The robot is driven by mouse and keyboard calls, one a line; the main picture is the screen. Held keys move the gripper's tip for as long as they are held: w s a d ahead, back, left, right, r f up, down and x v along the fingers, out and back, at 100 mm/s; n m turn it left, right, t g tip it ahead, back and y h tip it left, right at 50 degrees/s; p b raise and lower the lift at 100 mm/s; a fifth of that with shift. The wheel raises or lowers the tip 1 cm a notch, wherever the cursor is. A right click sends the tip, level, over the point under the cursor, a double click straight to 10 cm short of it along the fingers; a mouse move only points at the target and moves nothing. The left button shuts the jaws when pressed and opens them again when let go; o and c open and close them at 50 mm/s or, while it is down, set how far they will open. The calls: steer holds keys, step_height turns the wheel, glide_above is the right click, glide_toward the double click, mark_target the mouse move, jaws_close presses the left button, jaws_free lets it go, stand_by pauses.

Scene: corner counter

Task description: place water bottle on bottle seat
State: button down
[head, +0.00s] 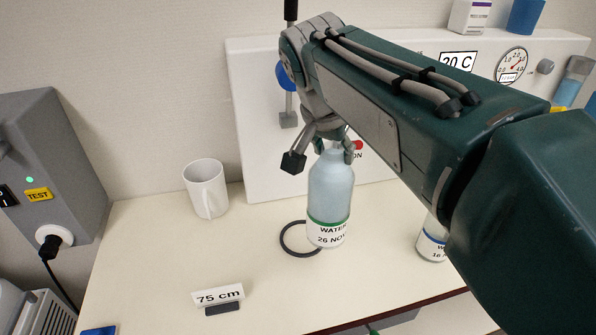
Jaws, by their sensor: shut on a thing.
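The water bottle (331,190) is pale blue with a green-edged white label reading "WATER". It hangs upright below my gripper (324,150), which is shut on its top. The bottle seat looks to be the dark ring (290,243) lying on the counter. The bottle's lower part covers the right side of the ring from this view. I cannot tell whether the bottle's base touches the counter.
A white mug (206,188) stands to the left. A second labelled bottle (432,240) stands to the right, partly hidden by my arm. A "75 cm" sign (218,296) is near the front edge. A white panel (265,130) stands behind.

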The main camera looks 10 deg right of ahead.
steer(key=w+a+f, duration=0.2)
steer(key=w+f, duration=0.6)
steer(key=f, duration=0.2)
steer(key=shift+w+a+f, duration=0.25)
steer(key=shift+w+a, duration=0.1)
steer(key=shift+a, duration=0.05)
steer(key=shift+c, duration=0.4)
jaws_free()
steer(key=shift+f, duration=0.2)
